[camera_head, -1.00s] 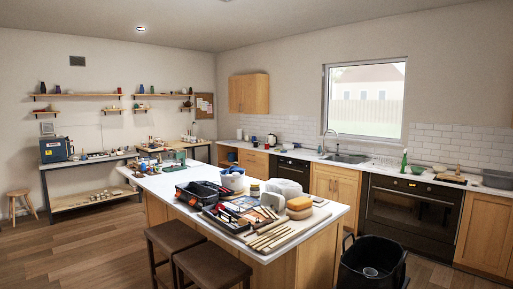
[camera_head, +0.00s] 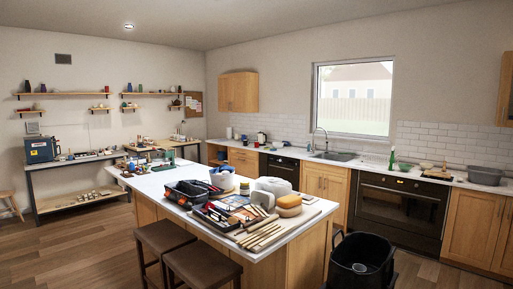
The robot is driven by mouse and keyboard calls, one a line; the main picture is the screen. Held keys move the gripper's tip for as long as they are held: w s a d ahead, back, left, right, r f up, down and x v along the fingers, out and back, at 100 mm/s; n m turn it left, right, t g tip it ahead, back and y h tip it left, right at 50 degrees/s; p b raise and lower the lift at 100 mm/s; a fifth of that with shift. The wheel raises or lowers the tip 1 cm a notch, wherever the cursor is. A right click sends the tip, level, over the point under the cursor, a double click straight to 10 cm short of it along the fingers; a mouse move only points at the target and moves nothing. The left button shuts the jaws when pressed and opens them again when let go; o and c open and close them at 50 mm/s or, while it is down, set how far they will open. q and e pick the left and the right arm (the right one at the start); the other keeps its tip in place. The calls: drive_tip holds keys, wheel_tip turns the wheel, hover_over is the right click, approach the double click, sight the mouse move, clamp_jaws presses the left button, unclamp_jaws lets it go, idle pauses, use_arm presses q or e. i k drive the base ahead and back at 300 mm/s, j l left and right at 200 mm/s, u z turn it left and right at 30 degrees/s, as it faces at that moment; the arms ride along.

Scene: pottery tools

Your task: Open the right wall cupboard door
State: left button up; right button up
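A light wood wall cupboard (camera_head: 505,89) shows at the far right edge of the head view, cut off by the frame. Only a narrow strip of it is visible, so I cannot tell where its door edge or handle is, or whether it is fully shut. Another wooden wall cupboard (camera_head: 238,92) hangs left of the window, and its doors look shut. Neither of my grippers is in view.
An island (camera_head: 290,232) loaded with pottery tools stands in the middle, with dark stools (camera_head: 202,262) before it. A black bin (camera_head: 360,262) stands on the floor right of it. The counter below the right cupboard holds a grey basin (camera_head: 485,175).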

sight(238, 80)
drive_tip(key=i+j+u, duration=0.75)
drive_tip(key=i+u, duration=0.7)
drive_tip(key=i, duration=1.85)
drive_tip(key=i+z, duration=0.1)
drive_tip(key=i, duration=0.45)
drive_tip(key=i+j+z, duration=0.1)
drive_tip(key=i, duration=0.4)
drive_tip(key=i+j+z, duration=0.1)
drive_tip(key=i, duration=0.45)
drive_tip(key=i+l+u, duration=0.15)
drive_tip(key=i, duration=1.45)
drive_tip(key=i+z, duration=0.2)
drive_tip(key=i, duration=0.6)
drive_tip(key=i+j+z, duration=0.25)
drive_tip(key=i, duration=0.55)
drive_tip(key=i+u, duration=0.1)
drive_tip(key=i, duration=0.45)
drive_tip(key=i+l+u, duration=0.15)
drive_tip(key=i, duration=0.35)
drive_tip(key=i+l+u, duration=0.1)
drive_tip(key=i, duration=0.45)
